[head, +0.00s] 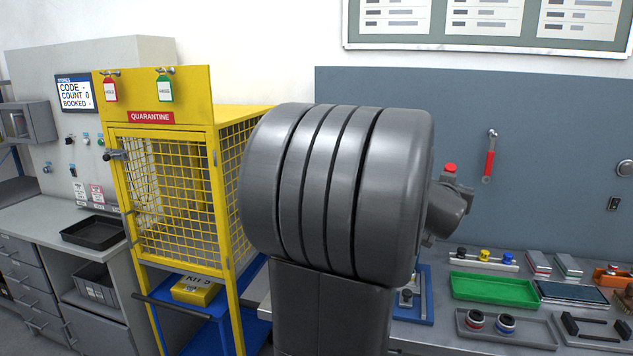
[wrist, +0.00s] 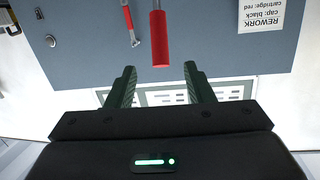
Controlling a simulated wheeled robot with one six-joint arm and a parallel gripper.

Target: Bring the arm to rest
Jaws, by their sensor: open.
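My arm stands raised in the middle of the head view, its large dark grey joint filling the centre. My gripper (wrist: 159,72) shows in the wrist view with its two dark green fingers spread apart. A red-handled rod (wrist: 160,40) shows in the gap between the fingertips, touching neither finger; how far off it is, I cannot tell. In the head view the gripper is hidden behind my arm.
A yellow quarantine cage (head: 168,190) stands left of my arm. A green tray (head: 494,290) and several parts lie on the bench at right. A red-handled tool (head: 489,158) hangs on the grey-blue wall panel (head: 560,150). A black tray (head: 93,233) sits far left.

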